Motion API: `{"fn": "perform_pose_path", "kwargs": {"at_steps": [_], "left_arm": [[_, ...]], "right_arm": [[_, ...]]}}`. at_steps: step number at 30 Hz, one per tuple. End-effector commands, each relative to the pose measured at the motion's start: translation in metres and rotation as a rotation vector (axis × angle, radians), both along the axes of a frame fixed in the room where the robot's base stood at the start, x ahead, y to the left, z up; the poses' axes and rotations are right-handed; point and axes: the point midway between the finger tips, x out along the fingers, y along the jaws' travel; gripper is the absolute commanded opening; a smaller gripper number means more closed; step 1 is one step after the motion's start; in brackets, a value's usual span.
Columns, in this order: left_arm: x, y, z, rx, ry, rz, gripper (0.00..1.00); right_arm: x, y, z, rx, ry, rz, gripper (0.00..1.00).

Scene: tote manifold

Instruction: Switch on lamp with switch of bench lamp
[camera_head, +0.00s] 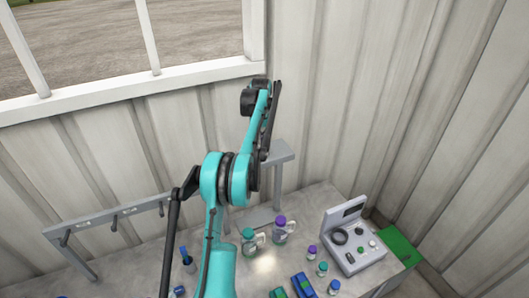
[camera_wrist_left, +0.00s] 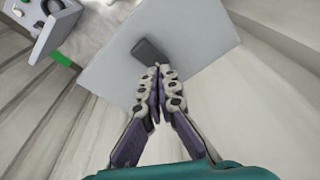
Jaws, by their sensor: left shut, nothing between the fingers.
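The bench lamp's flat grey head (camera_head: 283,152) stands on a post at the back of the bench, partly behind my left arm in the head view. In the left wrist view its pale grey top (camera_wrist_left: 195,30) fills the upper middle, with a dark grey switch block (camera_wrist_left: 147,50) on it. My left gripper (camera_wrist_left: 157,70) is shut and empty, its fingertips at the lower edge of the switch; I cannot tell whether they touch it. In the head view the fingertips are hard to make out beside the lamp head. A bright patch lies on the bench below the lamp. My right gripper is out of view.
Teal-lidded (camera_head: 248,236) and purple-lidded (camera_head: 280,224) jars stand below the lamp, with several small vials to their right. A grey instrument (camera_head: 353,240) and a green mat (camera_head: 400,245) lie at the right. A grey rack (camera_head: 110,218) stands left. Corrugated walls close the back.

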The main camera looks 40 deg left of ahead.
Motion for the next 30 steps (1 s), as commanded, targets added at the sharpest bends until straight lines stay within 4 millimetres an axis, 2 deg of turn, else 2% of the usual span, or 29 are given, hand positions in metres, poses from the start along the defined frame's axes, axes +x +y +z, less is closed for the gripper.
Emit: {"fn": "perform_pose_path", "kwargs": {"at_steps": [1, 18, 30], "left_arm": [[0.0, 0.0, 0.008, 0.0, 0.0, 0.0, 0.0], [0.0, 0.0, 0.055, 0.001, -0.001, 0.0, 0.0], [0.0, 0.0, 0.057, 0.001, -0.001, 0.0, 0.0]], "right_arm": [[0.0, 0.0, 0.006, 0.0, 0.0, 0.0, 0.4], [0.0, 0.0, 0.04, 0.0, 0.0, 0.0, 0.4], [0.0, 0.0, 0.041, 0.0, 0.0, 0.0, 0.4]]}}
